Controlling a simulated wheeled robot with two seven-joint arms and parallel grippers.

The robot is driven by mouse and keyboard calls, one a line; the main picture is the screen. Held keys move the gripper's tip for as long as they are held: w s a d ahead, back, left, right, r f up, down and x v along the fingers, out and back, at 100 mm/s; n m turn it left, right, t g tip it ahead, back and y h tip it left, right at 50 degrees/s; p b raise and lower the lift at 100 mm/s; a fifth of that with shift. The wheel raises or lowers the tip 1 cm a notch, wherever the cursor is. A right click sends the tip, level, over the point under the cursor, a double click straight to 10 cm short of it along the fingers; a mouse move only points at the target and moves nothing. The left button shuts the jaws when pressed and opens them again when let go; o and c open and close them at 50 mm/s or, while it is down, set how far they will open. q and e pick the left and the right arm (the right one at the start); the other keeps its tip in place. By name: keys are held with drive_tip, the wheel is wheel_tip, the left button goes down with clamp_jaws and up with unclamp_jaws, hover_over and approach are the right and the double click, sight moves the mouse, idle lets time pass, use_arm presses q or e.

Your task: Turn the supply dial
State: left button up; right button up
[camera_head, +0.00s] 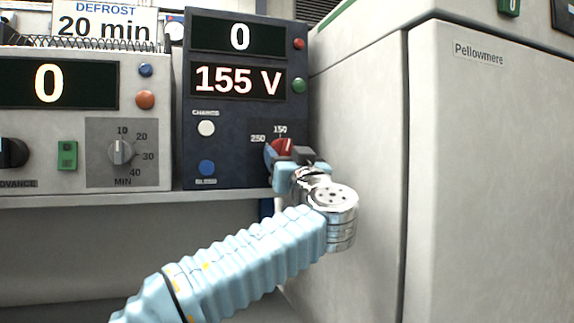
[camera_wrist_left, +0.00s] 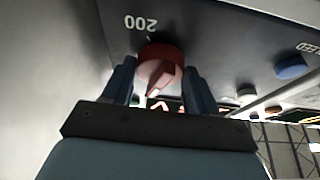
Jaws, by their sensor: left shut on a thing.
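The supply dial (camera_head: 281,147) is a red round knob low on the right of the dark blue panel (camera_head: 238,171) in the head view. Labels 150 and 250 show around it, and the display above reads 155 V. My left gripper (camera_head: 296,163) is at the dial and partly covers it. In the left wrist view the red dial (camera_wrist_left: 160,68) sits between the two fingers of the left gripper (camera_wrist_left: 157,82), which are shut on it. A 200 label shows by the dial there, upside down. My right gripper is not in view.
A grey unit (camera_head: 150,178) with a timer knob (camera_head: 121,152) stands left of the panel. A large pale cabinet (camera_head: 365,130) stands close on the right. On the panel are a white button (camera_head: 206,128) and a blue button (camera_head: 207,167).

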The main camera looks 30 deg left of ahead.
use_arm(q)
drive_tip(key=shift+m+t+h+b, duration=0.25)
drive_tip(key=shift+m+t+h, duration=0.2)
drive_tip(key=shift+m, duration=0.6)
drive_tip(key=shift+m+t+h+b, duration=0.25)
drive_tip(key=shift+m+t+h, duration=0.15)
drive_tip(key=shift+m, duration=0.65)
drive_tip(key=shift+h, duration=0.25)
drive_tip(key=o, duration=1.1)
drive_tip(key=shift+c, duration=0.2)
drive_tip(key=b+v, duration=0.4)
drive_tip(key=v, duration=1)
drive_tip(key=shift+b, duration=0.3)
